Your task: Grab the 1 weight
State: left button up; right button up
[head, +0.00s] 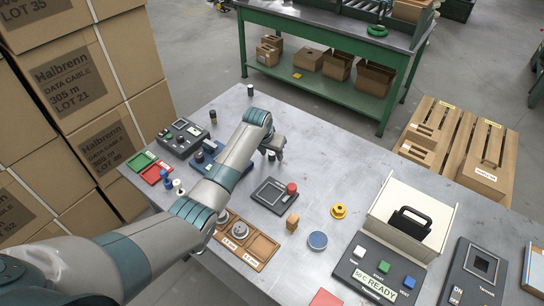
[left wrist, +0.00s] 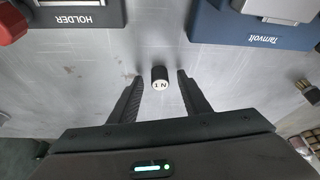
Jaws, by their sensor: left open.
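The weight (left wrist: 160,84), a small dark cylinder with a pale face marked "1 N", stands on the grey metal table in the left wrist view. My left gripper (left wrist: 160,76) is open, with one black finger on each side of the weight. Gaps show between the weight and both fingers, so they do not appear to touch it. In the head view my left gripper (head: 273,145) is low over the table's far half. The weight is hard to separate from the dark fingers there. My right gripper is not in view.
The holder (left wrist: 78,14) and the blue Tamvolt device (left wrist: 255,30) flank the space near the weight.

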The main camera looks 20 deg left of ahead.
aim_at(271, 154)
pick_arm(q)
grip_shut()
jog(key=shift+r, duration=0.1)
jog(key=shift+r+b, duration=0.4)
jog(key=shift+r, duration=0.15)
notch_tip(271, 154, up, 2)
jog(key=shift+w+r+b, duration=0.1)
jog(key=shift+b, duration=0.5)
jog(key=s+d+r+b, duration=0.1)
jog(key=d+r+b, duration=0.3)
jog(key=d+r, duration=0.3)
jog(key=shift+s+d+r, duration=0.15)
jog(key=shift+d+r, duration=0.15)
jog(key=shift+d, duration=2.05)
